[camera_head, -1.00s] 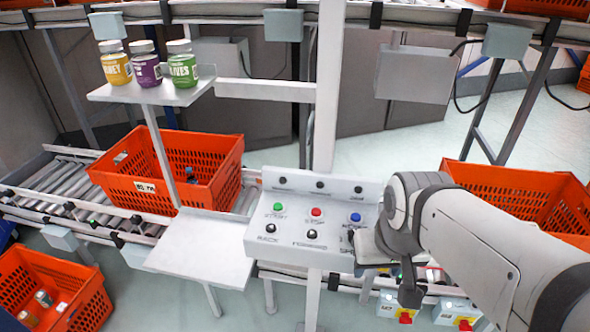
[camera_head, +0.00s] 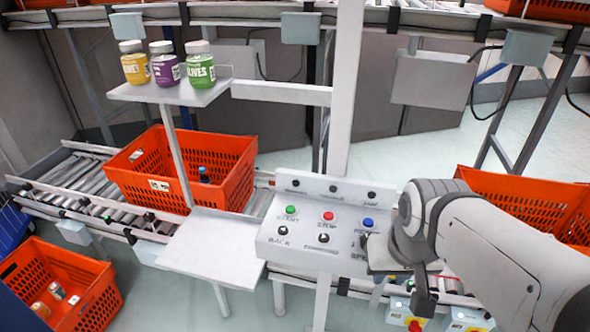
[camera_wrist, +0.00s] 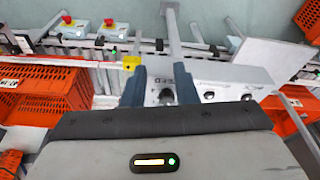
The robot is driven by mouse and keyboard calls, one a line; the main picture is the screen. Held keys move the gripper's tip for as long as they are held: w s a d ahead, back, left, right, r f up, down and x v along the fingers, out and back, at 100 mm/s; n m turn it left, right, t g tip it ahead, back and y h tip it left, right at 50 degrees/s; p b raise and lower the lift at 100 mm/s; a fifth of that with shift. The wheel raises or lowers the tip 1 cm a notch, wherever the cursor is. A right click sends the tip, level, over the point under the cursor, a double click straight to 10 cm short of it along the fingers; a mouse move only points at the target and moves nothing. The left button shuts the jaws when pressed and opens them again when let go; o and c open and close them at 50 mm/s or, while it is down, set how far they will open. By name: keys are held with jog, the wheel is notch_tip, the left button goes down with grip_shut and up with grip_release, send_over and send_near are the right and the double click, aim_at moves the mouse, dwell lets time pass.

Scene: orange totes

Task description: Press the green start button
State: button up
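The green start button (camera_head: 291,210) is at the upper left of the white control panel (camera_head: 262,245), above a "START" label. A red button (camera_head: 328,216) and a blue button (camera_head: 368,222) sit to its right. Black knobs line the row below. My gripper (camera_head: 372,250) is at the panel's right end, right of the green button and apart from it; my wrist partly hides it. In the wrist view, the two fingers of my gripper (camera_wrist: 163,82) are apart, with a black knob (camera_wrist: 166,96) showing between them. I cannot make out the green button there.
A white shelf (camera_head: 212,248) adjoins the panel's left side. A post (camera_head: 342,100) rises behind the panel. Three jars (camera_head: 165,64) stand on a raised shelf. Orange totes sit on the rollers (camera_head: 240,155), at lower left (camera_head: 95,270) and at right (camera_head: 520,185).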

grip_shut()
dwell(1.2)
